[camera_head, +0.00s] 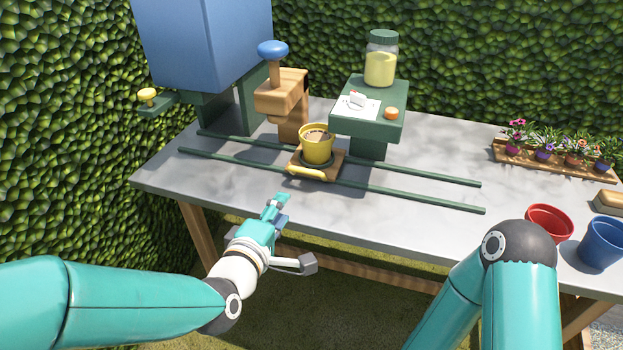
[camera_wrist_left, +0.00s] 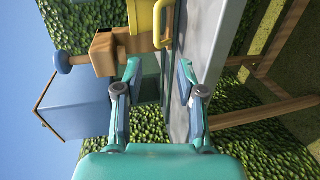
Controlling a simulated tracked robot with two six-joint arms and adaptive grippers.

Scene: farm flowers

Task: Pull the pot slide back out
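The pot slide (camera_head: 333,168) is a wooden carriage on two green rails, with a yellow handle (camera_head: 305,172) at its front left. A yellow pot (camera_head: 316,148) filled with brown soil stands upright on it. The slide sits just right of a wooden press with a blue knob (camera_head: 272,50). My left gripper (camera_head: 275,207) is in front of the table edge, below and left of the handle, apart from it. The left wrist view shows its fingers (camera_wrist_left: 158,82) spread with nothing between them; the handle (camera_wrist_left: 158,25) lies beyond the tips. My right arm shows at lower right, but its gripper is not visible.
A green stand (camera_head: 385,118) with a jar (camera_head: 381,60) and an orange button is behind the slide. A blue box (camera_head: 205,45) stands at left. Red (camera_head: 548,222) and blue (camera_head: 603,242) pots and a flower tray (camera_head: 555,162) are at right. The rails right of the slide are clear.

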